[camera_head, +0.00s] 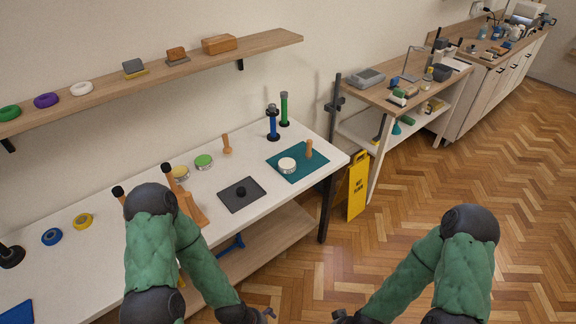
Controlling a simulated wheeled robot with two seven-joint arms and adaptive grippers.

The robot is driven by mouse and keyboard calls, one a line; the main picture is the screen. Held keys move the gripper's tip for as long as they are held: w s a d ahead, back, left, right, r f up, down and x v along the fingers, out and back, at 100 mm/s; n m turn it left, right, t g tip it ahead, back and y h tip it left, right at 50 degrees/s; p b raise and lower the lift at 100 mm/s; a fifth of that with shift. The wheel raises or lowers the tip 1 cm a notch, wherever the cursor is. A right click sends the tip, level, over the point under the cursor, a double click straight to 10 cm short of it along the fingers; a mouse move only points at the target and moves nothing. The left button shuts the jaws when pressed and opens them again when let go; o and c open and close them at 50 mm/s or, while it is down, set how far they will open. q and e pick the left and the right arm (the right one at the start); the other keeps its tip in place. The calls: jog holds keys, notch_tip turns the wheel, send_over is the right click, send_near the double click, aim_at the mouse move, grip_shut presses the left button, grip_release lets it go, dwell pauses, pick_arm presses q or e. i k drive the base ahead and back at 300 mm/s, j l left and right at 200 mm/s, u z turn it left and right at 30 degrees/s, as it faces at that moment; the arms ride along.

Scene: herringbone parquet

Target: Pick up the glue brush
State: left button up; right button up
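No item is clearly recognisable as the glue brush. One candidate is a small upright wooden-handled tool (227,145) on the white workbench (215,180), behind a green-topped tin (204,161). Another upright wooden handle (309,149) stands on the teal mat (283,172), beside a round cream-topped tin (287,165). A larger wooden tool (193,208) is partly hidden behind my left arm. My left gripper (267,315) and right gripper (341,316) are at the bottom edge, low and in front of the bench, away from these tools. Their fingers are small and cut off.
A dark square pad (241,194), tape rolls (83,221) and blue and green posts (273,124) are on the bench. A shelf (150,78) hangs above. A yellow floor sign (357,186) stands by the bench's right end. Parquet floor at right is clear.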

aim_at(308, 154)
jog(key=u, duration=0.9)
jog(key=i+l+u, duration=0.15)
jog(key=l+u, duration=0.25)
jog(key=l, duration=0.15)
jog(key=l+u, duration=0.4)
jog(key=l, duration=0.15)
jog(key=l+u, duration=0.35)
jog(key=l, duration=0.25)
jog(key=l+u, duration=0.4)
jog(key=l, duration=0.15)
jog(key=k, duration=0.05)
